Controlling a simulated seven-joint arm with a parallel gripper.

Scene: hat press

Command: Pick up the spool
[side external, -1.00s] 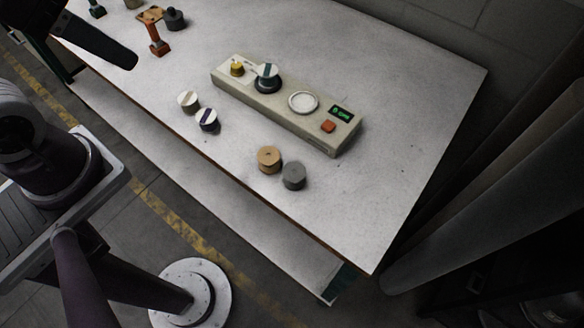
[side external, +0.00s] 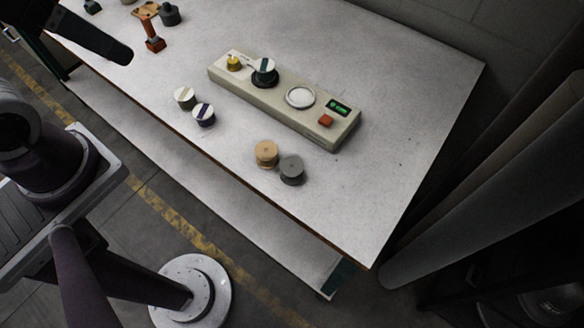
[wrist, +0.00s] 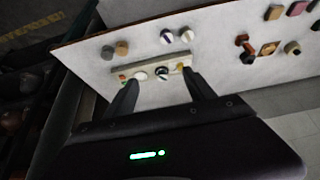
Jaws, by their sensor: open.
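No single item is clearly the spool; several short round pieces stand on the white table. A tan cylinder (side external: 266,154) with a small dark centre stands beside a grey cylinder (side external: 291,170) near the front edge. A white-topped piece (side external: 185,98) and a white-topped piece with a dark stripe (side external: 204,115) stand to their left. In the wrist view the tan cylinder (wrist: 121,48) and grey cylinder (wrist: 107,52) lie left of and beyond my gripper (wrist: 160,78). My gripper is open, its fingers apart, with nothing visibly held between them.
A long beige press unit (side external: 285,103) with a display, an orange button and a round white pad stands mid-table. A red-brown tool (side external: 154,42) stands at the back left. The table's right side is clear.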

